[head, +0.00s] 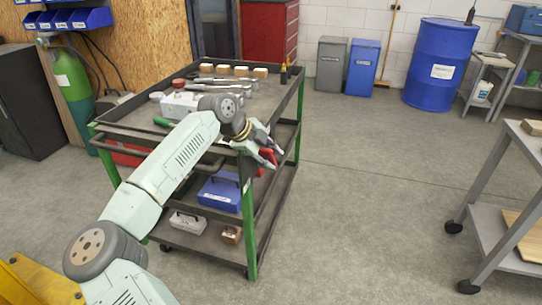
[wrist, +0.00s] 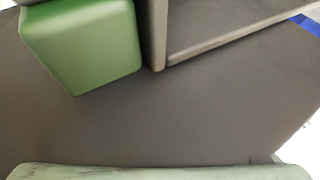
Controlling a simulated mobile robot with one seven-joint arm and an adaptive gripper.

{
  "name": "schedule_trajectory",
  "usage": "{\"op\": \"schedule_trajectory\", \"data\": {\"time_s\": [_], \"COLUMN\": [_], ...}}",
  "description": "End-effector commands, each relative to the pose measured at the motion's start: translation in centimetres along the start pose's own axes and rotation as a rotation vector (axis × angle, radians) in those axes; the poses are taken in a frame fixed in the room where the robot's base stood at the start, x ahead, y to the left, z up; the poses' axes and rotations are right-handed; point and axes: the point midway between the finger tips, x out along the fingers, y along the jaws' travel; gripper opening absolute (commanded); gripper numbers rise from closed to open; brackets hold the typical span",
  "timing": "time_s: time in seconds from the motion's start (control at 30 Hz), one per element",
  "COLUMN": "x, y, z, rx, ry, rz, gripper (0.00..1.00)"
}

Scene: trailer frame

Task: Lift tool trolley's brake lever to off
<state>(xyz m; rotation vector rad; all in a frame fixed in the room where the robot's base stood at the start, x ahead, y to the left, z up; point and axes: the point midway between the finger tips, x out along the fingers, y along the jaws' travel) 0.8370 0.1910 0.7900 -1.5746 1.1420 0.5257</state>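The tool trolley (head: 138,131) has green corner posts and dark shelves, and stands left of centre in the head view. My gripper (head: 274,157) is beside its near right corner, between the top and bottom shelves. Its two fingers look spread apart, with nothing seen between them. I cannot make out the brake lever in either view. A small red patch (head: 262,162) shows close behind the fingers; I cannot tell what it is. In the wrist view a green block-like part (wrist: 85,45) and a dark bar (wrist: 225,25) are close to the camera.
The trolley's top holds tools and a white box (head: 180,106); a blue toolbox (head: 220,193) is on a lower shelf. A grey cart (head: 490,240) stands at the right. The floor between them is clear. Bins and a blue drum (head: 440,65) stand at the back.

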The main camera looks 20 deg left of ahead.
Motion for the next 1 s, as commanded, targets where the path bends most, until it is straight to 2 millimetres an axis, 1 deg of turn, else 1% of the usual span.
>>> {"op": "schedule_trajectory", "data": {"time_s": [0.1, 0.33, 0.8, 1.0], "x": [0.45, 0.51, 0.48, 0.48], "y": [0.01, 0.01, 0.00, 0.00], "z": [-0.01, -0.01, -0.03, -0.03], "rx": [-0.001, 0.000, 0.000, 0.000], "ry": [0.001, 0.000, 0.001, 0.001], "rz": [0.000, 0.000, 0.000, 0.000], "gripper": [0.30, 0.30, 0.00, 0.00]}}
